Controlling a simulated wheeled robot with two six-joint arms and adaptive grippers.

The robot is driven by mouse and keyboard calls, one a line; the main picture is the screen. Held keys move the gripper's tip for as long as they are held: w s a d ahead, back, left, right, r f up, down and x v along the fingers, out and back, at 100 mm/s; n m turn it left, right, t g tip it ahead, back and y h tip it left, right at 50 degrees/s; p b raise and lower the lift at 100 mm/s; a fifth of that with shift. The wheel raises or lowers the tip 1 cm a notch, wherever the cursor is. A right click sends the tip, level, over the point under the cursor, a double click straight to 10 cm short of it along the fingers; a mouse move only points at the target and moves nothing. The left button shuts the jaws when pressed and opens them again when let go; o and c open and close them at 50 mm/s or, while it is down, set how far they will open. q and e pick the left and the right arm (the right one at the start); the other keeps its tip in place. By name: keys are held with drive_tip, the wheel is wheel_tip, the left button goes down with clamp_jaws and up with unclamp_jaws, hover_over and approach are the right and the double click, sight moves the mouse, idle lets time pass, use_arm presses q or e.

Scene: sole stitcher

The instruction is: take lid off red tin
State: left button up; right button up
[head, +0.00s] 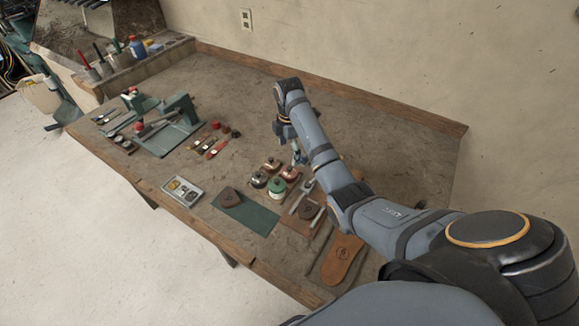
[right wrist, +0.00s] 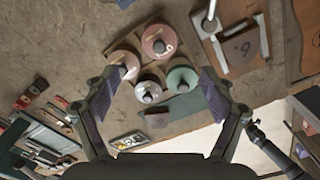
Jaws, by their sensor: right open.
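The red tin (head: 290,174) stands in a tight group of small round tins on the workbench. It also shows in the right wrist view (right wrist: 159,41), with a dark knob in the middle of its top; its lid looks on. My right gripper (head: 298,158) hangs over the bench just behind and above the group. In the right wrist view my right gripper (right wrist: 158,80) is open and empty, its fingers spread wide with the tins seen between and beyond them. It appears apart from the tins.
A green mat (head: 246,213), a small tray (head: 182,190) and a leather sole (head: 342,259) lie nearby. The bench behind is clear.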

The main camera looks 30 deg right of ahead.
sight(290, 167)
wheel_tip(290, 167, down, 3)
drive_tip(key=shift+r, duration=0.2)
drive_tip(key=shift+w+d+f, duration=0.2)
drive_tip(key=shift+w+f, duration=0.25)
drive_tip(key=shift+f, duration=0.2)
drive_tip(key=shift+s+f+p, duration=0.35)
drive_tip(key=shift+f+p, duration=0.55)
drive_tip(key=shift+p, duration=0.2)
wheel_tip(290, 167, down, 3)
drive_tip(key=shift+s+r, duration=0.1)
drive_tip(key=c, duration=1.2)
use_arm(q)
wheel_tip(290, 167, up, 3)
drive_tip(key=shift+w+f, duration=0.1)
drive_tip(key=shift+f, duration=0.1)
use_arm(e)
drive_tip(key=c, duration=0.5)
